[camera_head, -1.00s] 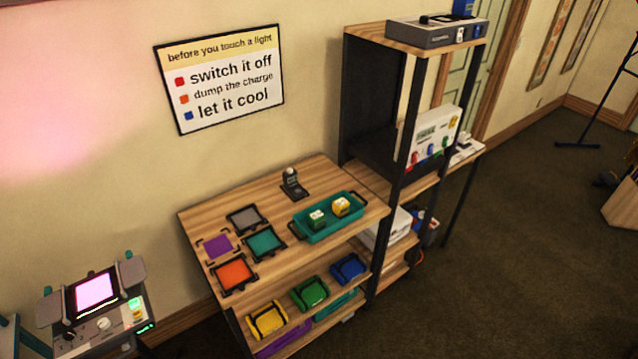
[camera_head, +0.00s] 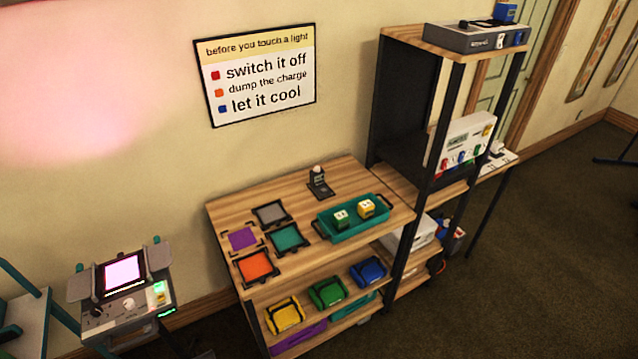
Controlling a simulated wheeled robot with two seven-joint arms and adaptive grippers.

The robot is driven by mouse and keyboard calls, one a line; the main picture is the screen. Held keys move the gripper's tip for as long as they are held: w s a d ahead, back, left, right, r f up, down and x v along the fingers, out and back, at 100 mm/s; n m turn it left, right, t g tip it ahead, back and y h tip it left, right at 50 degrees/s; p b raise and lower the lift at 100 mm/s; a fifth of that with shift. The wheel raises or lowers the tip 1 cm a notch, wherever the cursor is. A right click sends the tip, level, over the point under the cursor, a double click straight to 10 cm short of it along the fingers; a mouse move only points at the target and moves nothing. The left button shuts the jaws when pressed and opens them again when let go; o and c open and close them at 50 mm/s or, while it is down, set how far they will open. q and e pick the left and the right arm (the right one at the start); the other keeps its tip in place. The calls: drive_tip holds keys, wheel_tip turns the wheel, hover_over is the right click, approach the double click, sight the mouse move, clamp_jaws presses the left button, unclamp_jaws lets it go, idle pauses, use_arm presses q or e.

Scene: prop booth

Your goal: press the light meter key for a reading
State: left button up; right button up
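A small dark device with a pale round dome, which looks like the light meter (camera_head: 319,184), stands upright at the back of the wooden shelf top (camera_head: 345,176). Its key is too small to make out. Neither of my grippers can be made out in the head view, and nothing is seen touching the device.
A teal tray (camera_head: 349,236) with a green and a yellow block lies in front of the device. Coloured square pads lie to its left. A lamp unit with a glowing pink panel (camera_head: 123,273) stands at the left. A taller shelf (camera_head: 402,110) rises at the right. Carpet is clear at lower right.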

drive_tip(key=shift+a, duration=0.1)
drive_tip(key=c, duration=0.5)
drive_tip(key=shift+a, duration=0.15)
clamp_jaws()
drive_tip(key=shift+a, duration=0.15)
drive_tip(key=shift+w+d, duration=0.1)
drive_tip(key=shift+d, duration=0.25)
